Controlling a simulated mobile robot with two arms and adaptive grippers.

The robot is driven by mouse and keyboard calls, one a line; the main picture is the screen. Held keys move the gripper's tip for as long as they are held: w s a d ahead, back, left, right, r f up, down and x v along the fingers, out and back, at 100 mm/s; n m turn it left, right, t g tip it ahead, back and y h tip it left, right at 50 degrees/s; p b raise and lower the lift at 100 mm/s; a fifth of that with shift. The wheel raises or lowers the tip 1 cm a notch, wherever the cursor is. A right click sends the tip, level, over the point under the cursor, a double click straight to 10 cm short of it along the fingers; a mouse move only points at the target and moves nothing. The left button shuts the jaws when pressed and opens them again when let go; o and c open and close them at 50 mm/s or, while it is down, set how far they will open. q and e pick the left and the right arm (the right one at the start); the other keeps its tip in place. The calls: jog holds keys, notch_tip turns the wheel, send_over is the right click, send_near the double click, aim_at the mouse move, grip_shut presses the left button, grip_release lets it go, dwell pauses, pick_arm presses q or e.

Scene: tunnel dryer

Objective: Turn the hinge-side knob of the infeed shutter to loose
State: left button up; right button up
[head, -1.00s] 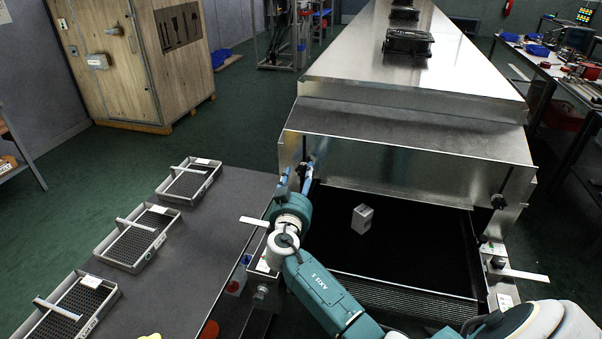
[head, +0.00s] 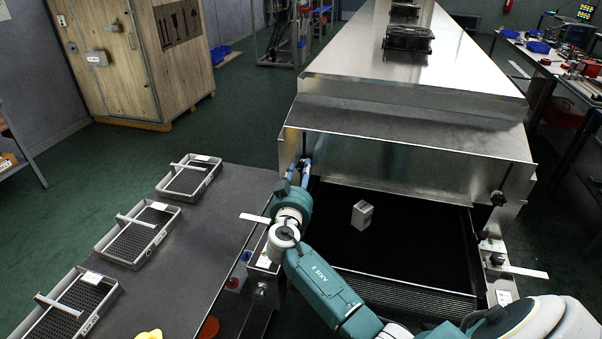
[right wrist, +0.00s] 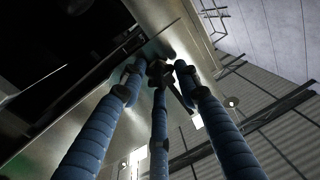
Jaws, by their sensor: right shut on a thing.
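The infeed shutter (head: 400,160) is a bare metal panel across the dryer's mouth, above the dark belt. At its left edge my right gripper (head: 304,163) is shut on a knob, which the fingers mostly hide in the head view. In the right wrist view the dark knob (right wrist: 158,72) sits between the tips of the blue fingers (right wrist: 155,78), against the metal. Another black knob (head: 498,199) shows at the shutter's right edge, with no gripper near it. I cannot read whether either knob is tight or loose. My left gripper is out of view.
A small grey box (head: 362,215) stands on the black infeed belt (head: 420,245). A dark table (head: 205,240) with several mesh trays (head: 140,232) stands to the left. Control boxes flank the belt, with a white tag (head: 255,218) beside the left one.

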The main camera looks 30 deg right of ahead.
jog(key=n, duration=0.3)
jog(key=shift+f+n+g, duration=0.1)
jog(key=shift+n+g, duration=0.2)
jog(key=n+g, duration=0.1)
jog(key=n, duration=0.4)
jog(key=shift+a, duration=0.1)
jog(key=n+p, duration=0.1)
jog(key=n, duration=0.3)
jog(key=shift+n+g+p, duration=0.3)
jog(key=shift+n+g, duration=0.1)
jog(key=n+p, duration=0.1)
jog(key=n, duration=0.3)
jog(key=shift+n+g+h, duration=0.3)
jog(key=shift+n+h, duration=0.1)
jog(key=o, duration=1.1)
jog(key=shift+o, duration=0.2)
